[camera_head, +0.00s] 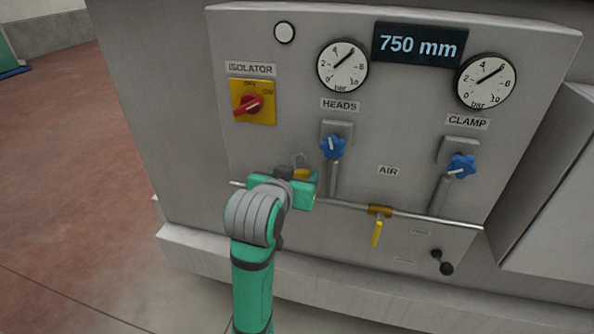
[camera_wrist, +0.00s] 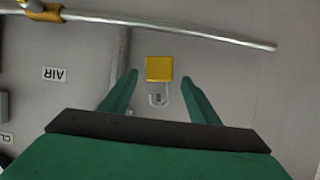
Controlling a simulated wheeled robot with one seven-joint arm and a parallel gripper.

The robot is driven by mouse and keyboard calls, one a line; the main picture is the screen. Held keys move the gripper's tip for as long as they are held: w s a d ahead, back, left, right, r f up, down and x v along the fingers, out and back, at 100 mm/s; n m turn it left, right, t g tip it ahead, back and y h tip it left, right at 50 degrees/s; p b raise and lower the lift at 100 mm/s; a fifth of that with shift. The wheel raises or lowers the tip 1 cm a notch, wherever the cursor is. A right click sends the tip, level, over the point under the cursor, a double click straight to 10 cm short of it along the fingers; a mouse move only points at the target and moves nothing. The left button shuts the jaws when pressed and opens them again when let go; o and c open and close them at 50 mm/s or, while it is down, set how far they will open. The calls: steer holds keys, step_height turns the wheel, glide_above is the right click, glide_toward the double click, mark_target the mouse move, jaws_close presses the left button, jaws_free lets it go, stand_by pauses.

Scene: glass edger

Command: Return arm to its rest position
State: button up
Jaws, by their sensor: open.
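My gripper (camera_head: 300,187) is in front of the machine panel, below the HEADS valve and left of the AIR label. In the wrist view, which shows the panel upside down, its two green fingers (camera_wrist: 160,80) are spread apart. A yellow padlock (camera_wrist: 159,68) with a grey shackle appears between the fingertips, with a gap on each side. The padlock also shows in the head view (camera_head: 301,173), partly hidden by my gripper. I cannot tell what it hangs on, or how far it is from the fingers. My green and grey arm rises from the bottom of the head view.
A metal pipe (camera_head: 410,215) with a yellow-handled air valve (camera_head: 377,232) runs close to my gripper. Blue knobs (camera_head: 333,147) (camera_head: 461,166) and a red isolator switch (camera_head: 248,104) stick out from the panel. Open floor (camera_head: 70,170) lies to the left.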

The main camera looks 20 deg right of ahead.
steer(key=v, duration=0.8)
step_height(320, 180, down, 15)
steer(key=a+n+t, duration=0.2)
steer(key=n, duration=0.2)
steer(key=s+a+f+n+t+y, duration=0.1)
steer(key=s+a+f+n+y, duration=0.1)
steer(key=s+f, duration=0.35)
steer(key=s+a+f+n+y, duration=0.2)
steer(key=a+f, duration=0.1)
steer(key=f, duration=0.5)
steer(key=s+a+f+y, duration=0.1)
steer(key=s+a+f, duration=0.25)
steer(key=s, duration=0.35)
steer(key=s+a+f+y, duration=0.2)
steer(key=s+f, duration=0.2)
steer(key=s, duration=0.4)
steer(key=s+a+r+m+t, duration=0.1)
steer(key=s+a+r, duration=0.1)
steer(key=s, duration=1.2)
steer(key=shift+s+y, duration=0.25)
steer(key=shift+y, duration=0.05)
steer(key=shift+c, duration=0.3)
